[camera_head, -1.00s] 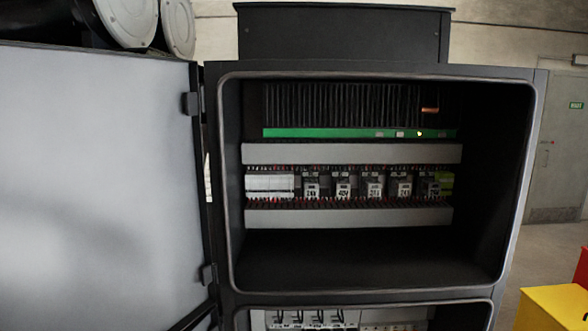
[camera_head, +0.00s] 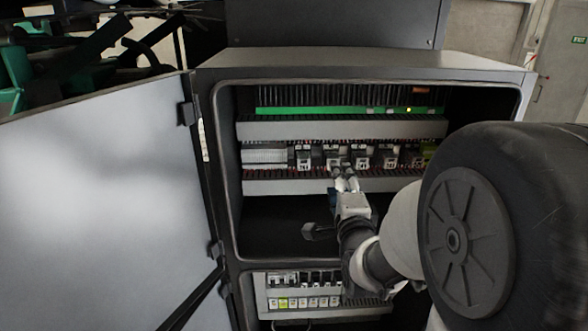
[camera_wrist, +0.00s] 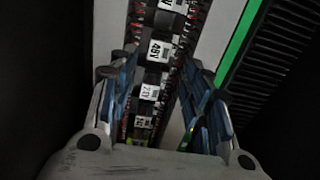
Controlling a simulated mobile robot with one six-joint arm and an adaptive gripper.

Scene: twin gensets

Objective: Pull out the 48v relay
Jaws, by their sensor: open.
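The 48V relay (camera_wrist: 158,49) is a small dark block with a white label reading 48V, seated in a row of similar relays. In the head view it appears second from the left in the row (camera_head: 333,160), its label partly unclear. My gripper (camera_wrist: 160,62) is open, its two fingers spread on either side of the relay row in the wrist view. The 48V relay lies between and slightly beyond the fingertips. In the head view my gripper (camera_head: 345,172) is just in front of and below the row. I cannot tell whether the fingers touch anything.
Neighbouring relays (camera_wrist: 150,92) sit close along the same row. Grey wiring ducts (camera_head: 275,187) run above and below it. The cabinet door (camera_head: 95,210) stands open at left. A lower compartment holds breakers (camera_head: 300,301). The black cabinet frame (camera_head: 222,175) surrounds the opening.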

